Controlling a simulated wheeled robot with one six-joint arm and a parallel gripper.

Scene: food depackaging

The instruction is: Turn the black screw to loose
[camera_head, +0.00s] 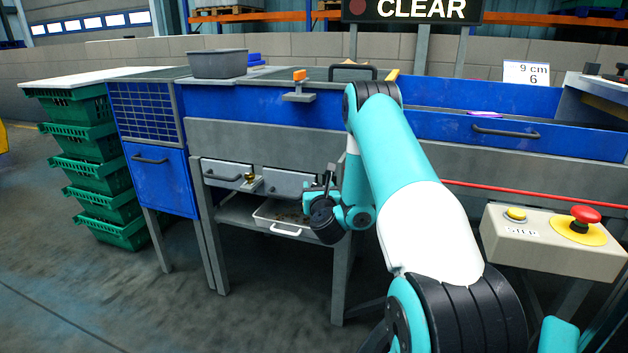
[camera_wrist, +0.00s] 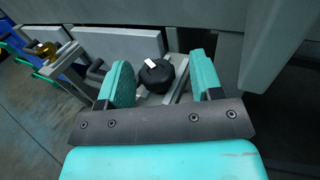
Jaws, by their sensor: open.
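The black screw (camera_wrist: 156,76) is a round, ribbed black knob with a white mark on top. In the wrist view it sits between the two teal fingers of my gripper (camera_wrist: 160,62). The fingers stand apart on either side of it, with a gap showing; the knob's lower side and stem are hidden. In the head view, my gripper (camera_head: 325,181) is in front of the right end of the grey panels under the blue machine, and I cannot make out the screw there.
A brass knob (camera_head: 249,177) is left of my gripper and also shows in the wrist view (camera_wrist: 44,50). A white tray (camera_head: 284,231) sits on the shelf below. A table leg (camera_head: 341,279) stands close by. A control box (camera_head: 545,245) is at right, green crates (camera_head: 98,178) at left.

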